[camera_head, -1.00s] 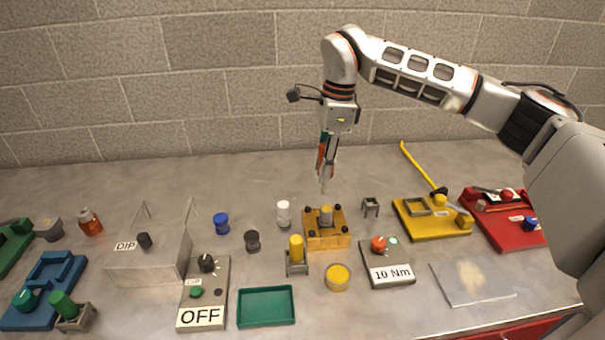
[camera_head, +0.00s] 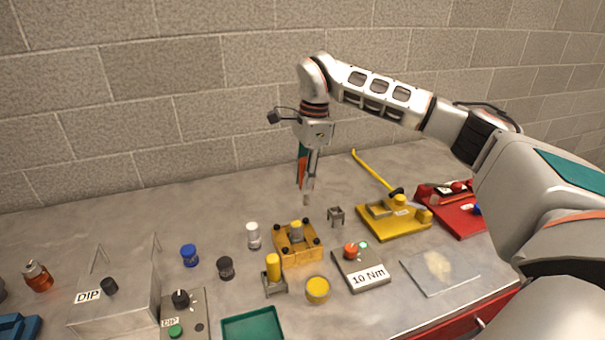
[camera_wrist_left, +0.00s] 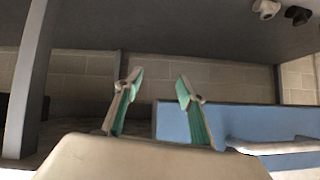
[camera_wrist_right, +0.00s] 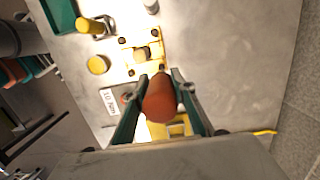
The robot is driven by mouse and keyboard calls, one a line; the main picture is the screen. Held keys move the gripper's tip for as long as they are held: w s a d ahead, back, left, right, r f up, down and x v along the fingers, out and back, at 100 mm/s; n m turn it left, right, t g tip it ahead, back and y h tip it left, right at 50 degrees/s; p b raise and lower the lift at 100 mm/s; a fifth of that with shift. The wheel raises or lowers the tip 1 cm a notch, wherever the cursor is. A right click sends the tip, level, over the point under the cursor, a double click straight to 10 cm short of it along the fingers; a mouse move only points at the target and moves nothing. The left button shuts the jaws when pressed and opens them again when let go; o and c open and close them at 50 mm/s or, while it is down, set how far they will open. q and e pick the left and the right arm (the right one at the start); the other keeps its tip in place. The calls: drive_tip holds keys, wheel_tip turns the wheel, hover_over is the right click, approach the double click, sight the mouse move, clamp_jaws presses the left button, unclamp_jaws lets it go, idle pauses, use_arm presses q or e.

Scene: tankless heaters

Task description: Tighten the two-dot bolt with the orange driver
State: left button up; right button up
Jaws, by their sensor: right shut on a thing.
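My right gripper (camera_head: 307,172) is shut on the orange driver (camera_head: 302,168), which hangs tip down above and behind the yellow block (camera_head: 290,257). The tip appears clear of the block. In the right wrist view the driver's round orange handle (camera_wrist_right: 160,100) sits between the fingers of my right gripper (camera_wrist_right: 158,82). The block has dark bolts at its corners and a grey-and-yellow post in the middle. Dot marks are too small to read, so I cannot tell which bolt has two dots. My left gripper (camera_wrist_left: 157,88) is open and empty in its wrist view, away from the block.
A yellow peg in a grey stand (camera_head: 274,275), a yellow round piece (camera_head: 317,290) and the "10 Nm" box (camera_head: 366,274) stand close to the block. A small grey stand (camera_head: 336,216) is right of it. The counter behind the block is clear.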

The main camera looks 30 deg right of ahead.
sight(304, 205)
drive_tip(key=shift+f, duration=2.05)
use_arm(q)
drive_tip(key=shift+w+a, duration=0.1)
drive_tip(key=shift+w, duration=0.1)
use_arm(e)
drive_tip(key=shift+f, duration=0.1)
use_arm(q)
drive_tip(key=shift+w+r, duration=0.1)
drive_tip(key=shift+r, duration=0.05)
drive_tip(key=shift+d, duration=0.25)
drive_tip(key=shift+r, duration=0.1)
drive_tip(key=shift+s+a, duration=0.2)
drive_tip(key=shift+a, duration=0.05)
drive_tip(key=shift+w+d, duration=0.15)
drive_tip(key=shift+d, duration=0.1)
use_arm(e)
drive_tip(key=shift+f, duration=0.3)
